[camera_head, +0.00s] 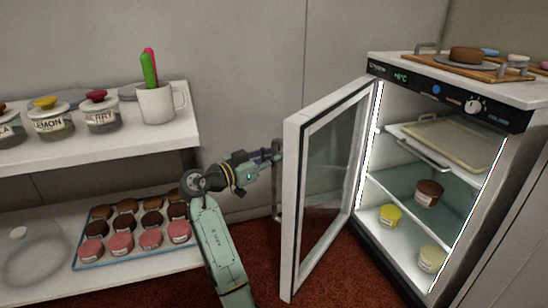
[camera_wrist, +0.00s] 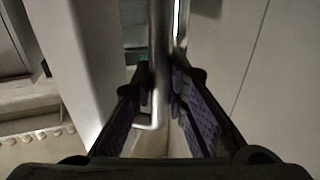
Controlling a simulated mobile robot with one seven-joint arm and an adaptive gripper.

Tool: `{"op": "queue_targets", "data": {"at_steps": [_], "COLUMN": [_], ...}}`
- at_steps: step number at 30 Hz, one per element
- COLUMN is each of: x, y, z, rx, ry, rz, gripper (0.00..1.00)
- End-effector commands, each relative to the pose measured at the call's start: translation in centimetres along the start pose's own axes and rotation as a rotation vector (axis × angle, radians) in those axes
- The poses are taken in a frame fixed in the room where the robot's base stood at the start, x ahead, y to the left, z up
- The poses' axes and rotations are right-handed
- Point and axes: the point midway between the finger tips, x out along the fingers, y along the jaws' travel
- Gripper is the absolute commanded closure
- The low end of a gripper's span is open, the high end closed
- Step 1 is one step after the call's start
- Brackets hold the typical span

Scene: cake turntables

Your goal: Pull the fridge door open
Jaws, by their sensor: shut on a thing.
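The fridge (camera_head: 520,160) stands at the right with its inside lit. Its glass door (camera_head: 292,215), white framed, stands wide open, swung out to the left. The metal handle (camera_head: 275,205) is on the outer face of the door, partly hidden by my gripper. My gripper (camera_head: 275,153) is at the door's outer side, shut on the handle. In the wrist view the upright handle bar (camera_wrist: 160,50) runs between the two fingers of my gripper (camera_wrist: 160,88), and its lower end bends to the left.
A white shelf unit (camera_head: 120,146) at the left holds jars (camera_head: 50,122), a mug (camera_head: 158,104) and a tray (camera_head: 85,262) of cakes. Inside the fridge are a tray (camera_head: 460,143) and several small pots. A board (camera_head: 440,68) with a cake lies on top. Red floor shows below.

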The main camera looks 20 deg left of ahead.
Motion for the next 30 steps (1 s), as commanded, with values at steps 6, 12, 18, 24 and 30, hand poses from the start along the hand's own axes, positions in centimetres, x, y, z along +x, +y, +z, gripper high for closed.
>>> {"op": "queue_targets", "data": {"at_steps": [6,12,18,24,30], "x": [-0.04,-0.04,-0.02,-0.01,0.0], "y": [-0.06,-0.05,-0.03,-0.02,-0.01], "z": [0.0,0.01,0.01,0.01,0.0], "rx": [0.0,0.0,0.0,0.0,0.0], "ry": [0.0,0.0,0.0,0.0,0.0], "rz": [-0.002,-0.002,-0.001,-0.001,0.0], "gripper": [1.0,0.84,0.71,0.65,0.65]}}
